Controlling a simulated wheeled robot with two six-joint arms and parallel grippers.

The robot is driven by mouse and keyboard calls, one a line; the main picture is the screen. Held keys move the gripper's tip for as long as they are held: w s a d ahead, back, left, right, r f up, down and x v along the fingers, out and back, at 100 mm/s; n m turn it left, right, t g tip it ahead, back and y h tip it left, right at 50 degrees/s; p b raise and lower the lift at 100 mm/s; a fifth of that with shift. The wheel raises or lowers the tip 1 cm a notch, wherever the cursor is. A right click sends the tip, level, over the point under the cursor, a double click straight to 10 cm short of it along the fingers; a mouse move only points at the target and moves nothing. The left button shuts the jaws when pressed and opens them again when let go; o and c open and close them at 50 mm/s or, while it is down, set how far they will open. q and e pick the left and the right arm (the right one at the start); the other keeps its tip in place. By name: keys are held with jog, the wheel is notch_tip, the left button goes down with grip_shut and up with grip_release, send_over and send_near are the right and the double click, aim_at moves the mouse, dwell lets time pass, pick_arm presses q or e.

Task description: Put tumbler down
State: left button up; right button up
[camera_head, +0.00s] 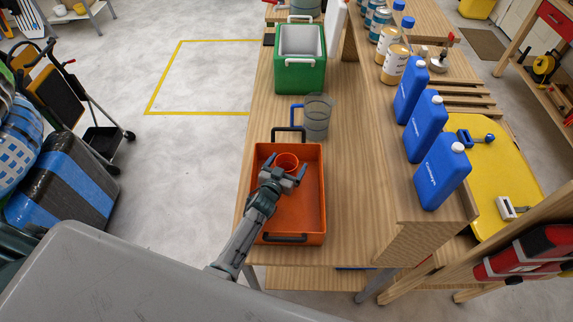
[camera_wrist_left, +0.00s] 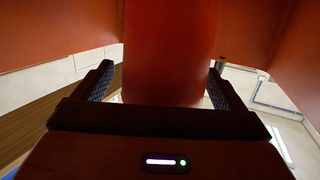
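The orange-red tumbler (camera_head: 288,160) stands in the orange tray (camera_head: 313,205), towards its far end, with its open mouth up. My left gripper (camera_head: 284,173) reaches into the tray from the near side, with its fingers spread on either side of the tumbler. In the left wrist view the tumbler (camera_wrist_left: 170,50) fills the middle between the fingertips. A narrow gap shows beside the left finger; contact at the right finger is unclear. The tumbler's base is hidden in the head view. My right gripper is not in view.
A green ice box (camera_head: 300,58) is farther back. Blue jugs (camera_head: 442,172) line the raised shelf at right. Bare wooden tabletop (camera_head: 353,170) lies right of the tray.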

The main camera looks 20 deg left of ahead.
pick_arm(q)
jog(key=shift+r, duration=0.15)
jog(key=shift+s+a+r, duration=0.1)
jog(key=shift+r, duration=0.15)
jog(key=s, duration=0.7)
jog(key=shift+s+a+r, duration=0.15)
jog(key=shift+a+r, duration=0.2)
jog(key=shift+r, duration=0.1)
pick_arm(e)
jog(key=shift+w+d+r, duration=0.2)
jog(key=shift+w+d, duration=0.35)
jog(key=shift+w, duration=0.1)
